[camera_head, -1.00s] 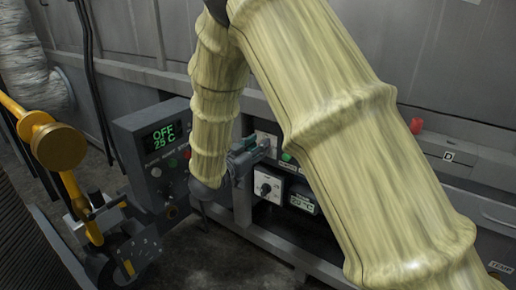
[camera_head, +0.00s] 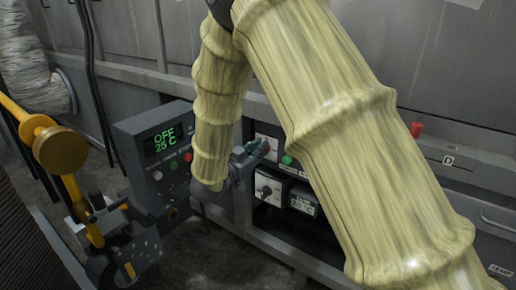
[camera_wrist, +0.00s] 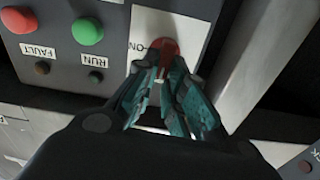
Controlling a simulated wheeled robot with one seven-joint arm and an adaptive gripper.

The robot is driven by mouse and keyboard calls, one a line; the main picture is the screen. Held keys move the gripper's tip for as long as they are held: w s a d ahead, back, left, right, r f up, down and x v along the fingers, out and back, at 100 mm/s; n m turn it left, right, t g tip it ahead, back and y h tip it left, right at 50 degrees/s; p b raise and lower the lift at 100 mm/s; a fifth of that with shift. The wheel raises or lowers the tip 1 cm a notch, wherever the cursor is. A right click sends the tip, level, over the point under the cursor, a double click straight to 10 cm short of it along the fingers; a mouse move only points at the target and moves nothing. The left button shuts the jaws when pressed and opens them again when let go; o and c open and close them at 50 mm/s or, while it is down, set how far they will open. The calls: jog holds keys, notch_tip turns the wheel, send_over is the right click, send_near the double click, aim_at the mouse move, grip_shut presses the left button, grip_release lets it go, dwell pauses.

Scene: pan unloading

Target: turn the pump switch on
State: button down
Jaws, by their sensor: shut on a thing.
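The pump switch is a red knob (camera_wrist: 166,46) on a white plate (camera_wrist: 198,10) marked ON, at the top middle of the wrist view. The picture there is upside down, as the lettering shows. My gripper (camera_wrist: 163,66) has its teal fingertips closed in on the knob, one on each side, and covers its lower part. In the head view my gripper (camera_head: 257,150) is at the panel, over the white plate (camera_head: 270,143). The knob is too small and covered to make out there.
A control box (camera_head: 165,140) reading OFF 25 C stands left of my arm.

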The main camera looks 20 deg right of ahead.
jog(key=m+p, duration=0.1)
jog(key=m, duration=0.3)
jog(key=s+f+m+p, duration=0.1)
jog(key=m, duration=0.3)
jog(key=d+m+p, duration=0.1)
jog(key=m, duration=0.4)
jog(key=shift+s+f, duration=0.15)
jog(key=shift+f, duration=0.05)
jog(key=shift+f+m+b, duration=0.15)
jog(key=shift+m, duration=0.8)
jog(key=shift+f+m+b, duration=0.1)
jog(key=shift+m+b, duration=0.05)
jog(key=shift+m, duration=0.8)
jog(key=c, duration=1.5)
grip_release()
